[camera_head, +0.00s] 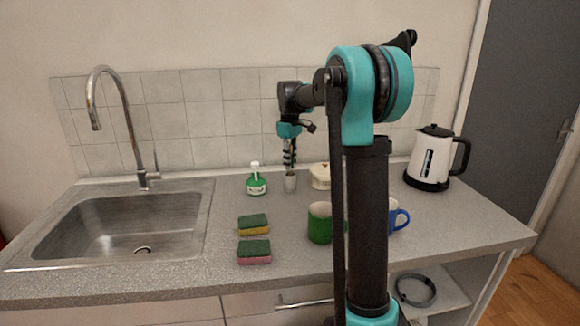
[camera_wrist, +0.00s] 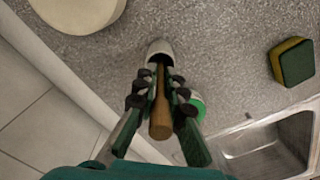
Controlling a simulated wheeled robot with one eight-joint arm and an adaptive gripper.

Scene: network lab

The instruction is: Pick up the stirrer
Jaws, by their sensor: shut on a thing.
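The stirrer (camera_wrist: 161,117) is a brown wooden stick with a thicker handle end, seen from above in the wrist view. In the head view my gripper (camera_head: 289,157) is directly above the cup. The stirrer is hard to make out there.
A green-white soap bottle (camera_head: 256,182) stands left of the cup and a cream container (camera_head: 321,176) right of it. Two sponges (camera_head: 254,224) (camera_head: 254,252), a green mug (camera_head: 319,223), a blue mug (camera_head: 399,218) and a kettle (camera_head: 433,160) stand around. The sink (camera_head: 125,226) is left.

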